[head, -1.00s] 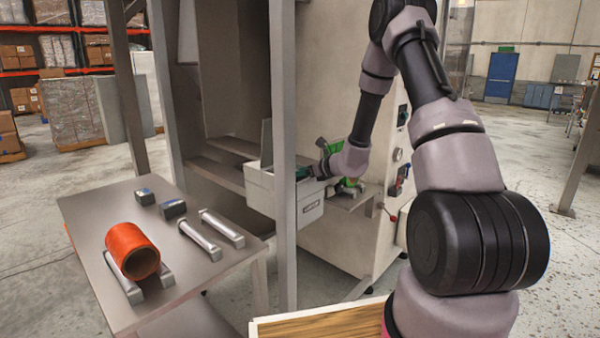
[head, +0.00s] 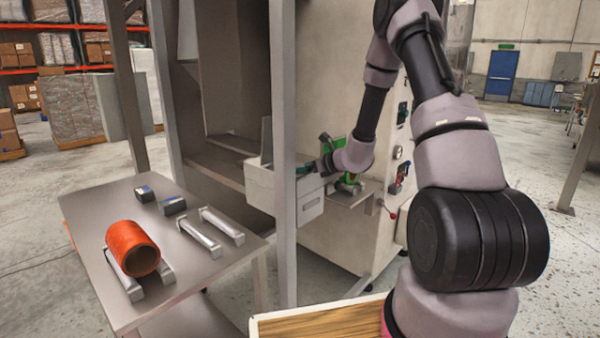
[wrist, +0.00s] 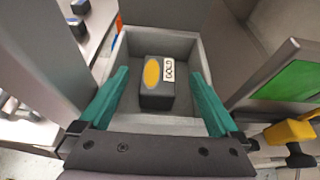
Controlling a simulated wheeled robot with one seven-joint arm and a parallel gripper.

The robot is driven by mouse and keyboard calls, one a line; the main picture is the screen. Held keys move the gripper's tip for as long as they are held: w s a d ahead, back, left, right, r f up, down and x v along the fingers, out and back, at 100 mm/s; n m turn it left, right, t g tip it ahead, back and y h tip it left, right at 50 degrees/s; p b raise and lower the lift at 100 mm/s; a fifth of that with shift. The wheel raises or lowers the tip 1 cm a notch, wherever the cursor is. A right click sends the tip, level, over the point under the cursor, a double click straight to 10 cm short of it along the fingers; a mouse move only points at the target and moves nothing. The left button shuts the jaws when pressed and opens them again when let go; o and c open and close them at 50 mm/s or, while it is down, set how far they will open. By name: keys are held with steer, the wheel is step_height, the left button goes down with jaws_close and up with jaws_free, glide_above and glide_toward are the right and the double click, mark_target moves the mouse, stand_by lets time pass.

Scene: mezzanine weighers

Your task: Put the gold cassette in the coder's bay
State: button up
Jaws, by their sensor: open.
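The gold cassette (wrist: 158,82) is a dark grey block with a yellow oval and a label reading GOLD. It sits inside an open-topped light grey box, which looks like the coder's bay (wrist: 190,47), with bay walls around it. In the head view the bay (head: 312,205) is on the front of the big machine, and its inside is hidden. My gripper (wrist: 159,74) is open, its teal fingers to the left and right of the cassette with gaps to both. In the head view my gripper (head: 308,169) is at the bay's top, partly hidden.
A steel table (head: 90,215) at left holds an orange roll (head: 128,245), metal bars (head: 222,226) and two dark blocks (head: 145,195) (head: 173,206). A grey post (head: 284,230) stands in front of the bay. A green-fronted unit (head: 347,147) is close to my gripper's right.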

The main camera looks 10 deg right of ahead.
steer(key=v, duration=1)
steer(key=s+a+r+n+g+y, duration=0.2)
steer(key=s+a+r+n+g, duration=0.55)
steer(key=s+r+n, duration=0.65)
steer(key=s+d+r+n+t+h, duration=0.2)
steer(key=s+d+r+n+h, duration=0.1)
steer(key=s, duration=0.5)
steer(key=s+d+r+n+t+h, duration=0.1)
steer(key=s+d+r+n+h, duration=0.2)
steer(key=s+r+n+h, duration=0.2)
steer(key=s+r+n, duration=0.1)
steer(key=s+n, duration=0.1)
steer(key=s, duration=0.1)
steer(key=shift+s+r+n+t, duration=0.25)
steer(key=shift+n+t, duration=0.1)
steer(key=shift+n, duration=0.05)
steer(key=shift+d, duration=0.1)
